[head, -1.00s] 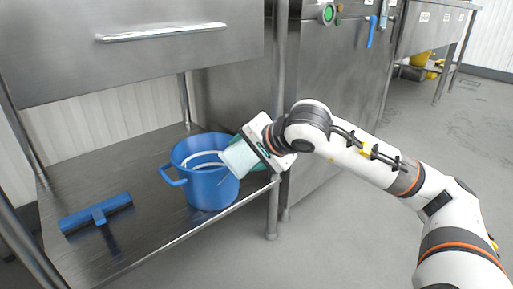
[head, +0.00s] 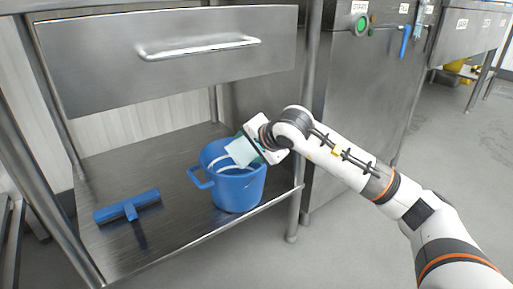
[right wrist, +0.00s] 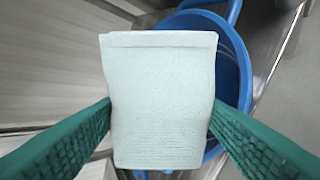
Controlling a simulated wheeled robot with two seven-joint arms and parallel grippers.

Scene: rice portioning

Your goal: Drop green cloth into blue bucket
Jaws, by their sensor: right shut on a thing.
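The blue bucket (head: 238,190) stands upright on the lower steel shelf, its handle at the left side. My right gripper (head: 251,147) reaches in from the right, at the bucket's rim. It is shut on the pale green cloth (head: 241,152), which hangs over the bucket's opening. In the right wrist view the cloth (right wrist: 162,100) is pinched between the two green fingers and covers much of the bucket (right wrist: 238,70) below. The bucket's inside is mostly hidden by the cloth. My left gripper is not in view.
A blue squeegee (head: 127,206) lies on the shelf (head: 180,232) left of the bucket. A closed steel drawer (head: 170,60) hangs above the shelf. A table leg (head: 298,200) stands just right of the bucket. The floor at right is clear.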

